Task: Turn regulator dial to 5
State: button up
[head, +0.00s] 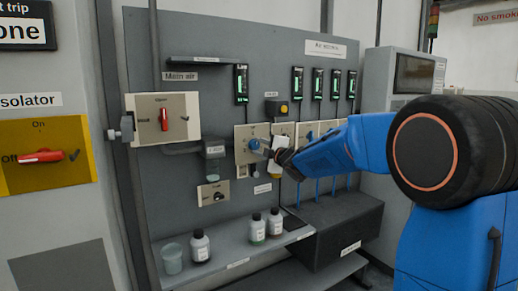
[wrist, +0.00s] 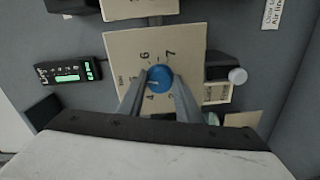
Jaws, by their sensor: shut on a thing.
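The regulator dial is a round blue knob (head: 254,144) on a beige plate in the middle of the grey panel. In the wrist view the dial (wrist: 159,78) sits between my two grey fingers, on a plate (wrist: 120,70) with printed numbers. A 6 and a 7 show above it and a 4 at its lower left. A small pale mark shows on the dial's left part, but its exact reading is too small to tell. My gripper (wrist: 159,88) is shut on the dial. In the head view my gripper (head: 265,149) reaches it from the right.
A beige plate with a red handle (head: 164,119) is to the left. Several green-lit gauges (head: 241,84) hang above. Several bottles (head: 199,245) and a cup (head: 172,259) stand on the shelf below. A dark box (head: 335,225) juts out at the lower right.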

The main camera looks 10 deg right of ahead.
jog(key=shift+n, duration=1.1)
jog(key=o, duration=1)
jog(key=shift+o, duration=0.2)
jog(key=shift+s, duration=0.1)
jog(key=v, duration=1.7)
jog(key=shift+s, duration=0.1)
